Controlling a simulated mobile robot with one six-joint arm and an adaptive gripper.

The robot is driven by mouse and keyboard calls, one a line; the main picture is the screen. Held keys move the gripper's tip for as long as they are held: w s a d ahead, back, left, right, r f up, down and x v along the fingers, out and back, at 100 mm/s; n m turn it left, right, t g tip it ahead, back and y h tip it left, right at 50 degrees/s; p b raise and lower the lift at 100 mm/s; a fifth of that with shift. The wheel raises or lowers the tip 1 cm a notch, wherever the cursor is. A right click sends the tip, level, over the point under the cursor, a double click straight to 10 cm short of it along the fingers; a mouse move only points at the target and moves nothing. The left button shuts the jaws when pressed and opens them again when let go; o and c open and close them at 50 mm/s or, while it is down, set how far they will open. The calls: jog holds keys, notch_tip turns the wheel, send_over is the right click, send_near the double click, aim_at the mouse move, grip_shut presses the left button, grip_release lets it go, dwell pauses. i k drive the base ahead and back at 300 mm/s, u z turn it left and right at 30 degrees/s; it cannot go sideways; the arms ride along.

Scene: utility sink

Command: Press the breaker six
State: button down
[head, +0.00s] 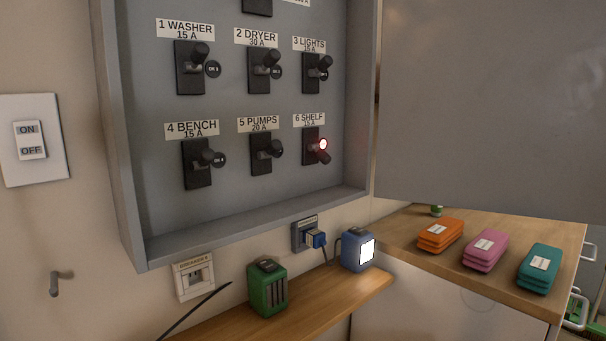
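Breaker six (309,148), labelled "6 SHELF 15 A", is at the lower right of the grey breaker panel (236,205) in the head view. It has a black plate and a dark lever (323,157) that points down and to the right. Breaker three's lever points up. My gripper is not in this view.
The panel's grey door (490,100) stands open at right. Below are a wooden shelf (335,296) with a green device (267,290) and a blue lit device (357,250), and a counter with orange (440,235), pink (485,250) and teal (539,268) stacks. A hook (57,282) juts out at left.

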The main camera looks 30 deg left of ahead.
aim_at(321, 154)
jog(key=k, duration=2)
jog(key=u, duration=1.1)
jog(key=i, duration=1.05)
jog(key=z, duration=0.05)
